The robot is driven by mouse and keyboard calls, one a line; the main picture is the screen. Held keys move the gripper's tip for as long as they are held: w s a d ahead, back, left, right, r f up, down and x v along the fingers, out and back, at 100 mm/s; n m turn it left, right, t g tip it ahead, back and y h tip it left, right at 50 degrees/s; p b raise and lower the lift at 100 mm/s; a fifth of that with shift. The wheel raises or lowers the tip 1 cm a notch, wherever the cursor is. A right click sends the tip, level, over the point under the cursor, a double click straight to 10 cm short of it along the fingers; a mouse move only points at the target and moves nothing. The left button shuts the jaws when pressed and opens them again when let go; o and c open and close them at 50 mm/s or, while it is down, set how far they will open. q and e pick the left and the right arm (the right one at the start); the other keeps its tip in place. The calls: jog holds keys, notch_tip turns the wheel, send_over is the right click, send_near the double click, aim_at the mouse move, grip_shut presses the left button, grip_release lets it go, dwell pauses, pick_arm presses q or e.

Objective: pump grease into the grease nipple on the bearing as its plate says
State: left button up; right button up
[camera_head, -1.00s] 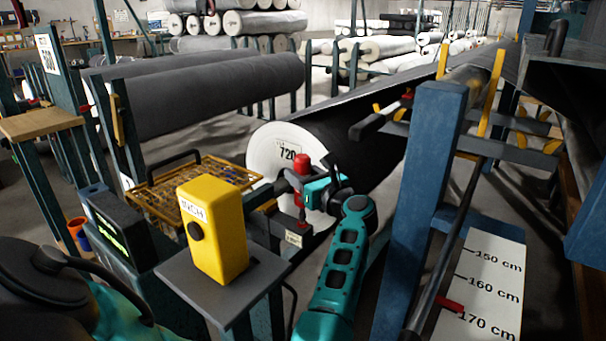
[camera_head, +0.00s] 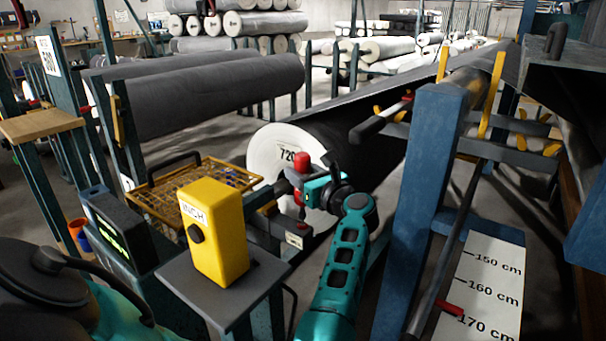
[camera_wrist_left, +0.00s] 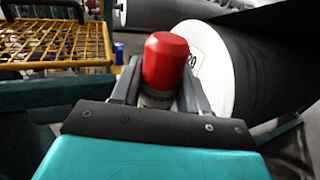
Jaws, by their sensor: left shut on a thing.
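My left gripper (camera_head: 306,186) is shut on a red-capped cylinder (camera_head: 302,163), which stands about upright beside the white end of the roll marked 720. In the left wrist view the red cap (camera_wrist_left: 165,62) rises between the two grey fingers, with a pale labelled body below it. More red shows under the gripper in the head view. A small pale plate (camera_head: 294,240) sits on the dark block below; its writing is too small to read. I cannot make out the bearing or the grease nipple. My right gripper is not in view.
A yellow box marked INCH (camera_head: 216,240) with a black button stands on a grey shelf at front left. A yellow wire basket (camera_head: 190,185) is behind it. A blue post (camera_head: 420,210) stands close on the right, beside a board with a centimetre scale (camera_head: 490,275).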

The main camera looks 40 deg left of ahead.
pick_arm(q)
jog(key=shift+r, duration=0.1)
jog(key=shift+f, duration=0.4)
dwell(0.7)
jog(key=shift+f, duration=0.25)
jog(key=shift+r, duration=0.2)
jog(key=shift+r, duration=0.4)
dwell(0.4)
